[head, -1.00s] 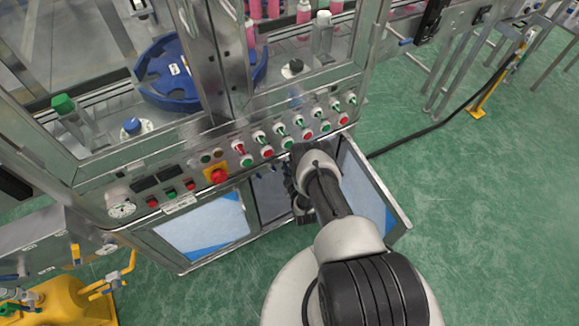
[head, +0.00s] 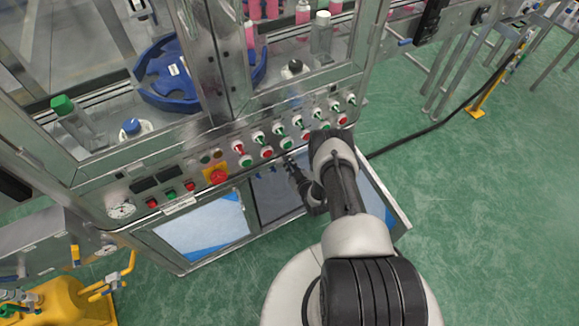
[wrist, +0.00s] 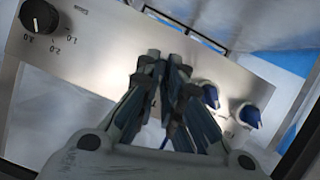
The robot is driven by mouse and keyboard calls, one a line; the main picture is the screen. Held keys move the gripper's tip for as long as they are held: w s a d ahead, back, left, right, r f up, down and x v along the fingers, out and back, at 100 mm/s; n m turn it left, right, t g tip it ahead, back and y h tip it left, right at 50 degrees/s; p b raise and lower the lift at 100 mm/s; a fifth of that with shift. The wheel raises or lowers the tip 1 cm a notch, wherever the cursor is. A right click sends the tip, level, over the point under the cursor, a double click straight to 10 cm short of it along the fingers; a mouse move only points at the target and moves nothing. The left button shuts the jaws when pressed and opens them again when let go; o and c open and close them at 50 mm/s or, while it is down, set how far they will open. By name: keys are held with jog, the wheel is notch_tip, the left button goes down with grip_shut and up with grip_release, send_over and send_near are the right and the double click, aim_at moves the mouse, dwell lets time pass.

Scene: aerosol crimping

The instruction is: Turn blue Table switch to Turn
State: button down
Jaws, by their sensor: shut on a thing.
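A steel panel (wrist: 95,60) with blue-handled switches fills much of the wrist view. Two blue switches show right of my fingers, one nearer (wrist: 210,94) and one further right (wrist: 248,116). My gripper (wrist: 166,72) is at the panel with its fingers close together. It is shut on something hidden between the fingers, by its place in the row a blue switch. The switch labels are too blurred to read, so I cannot tell its setting. In the head view my gripper (head: 290,164) is low in front of the machine, below the button row.
A black dial knob (wrist: 40,16) is at the panel's upper left. In the head view, a row of red and green switches (head: 280,130), a red emergency button (head: 217,176) and a glass-fronted cabinet door (head: 202,225) are close by.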

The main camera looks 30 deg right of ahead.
jog(key=m+y, duration=0.1)
jog(key=m, duration=0.1)
jog(key=m+y, duration=0.2)
jog(key=m, duration=0.1)
jog(key=d+m+y, duration=0.1)
jog(key=m+y, duration=0.1)
jog(key=shift+f+m, duration=0.2)
jog(key=shift+m, duration=0.2)
jog(key=shift+y, duration=0.3)
dwell(0.4)
jog(key=c, duration=1.7)
grip_release()
jog(key=shift+t, duration=0.3)
jog(key=shift+s, duration=0.1)
jog(key=v, duration=1.2)
jog(key=shift+r, duration=0.1)
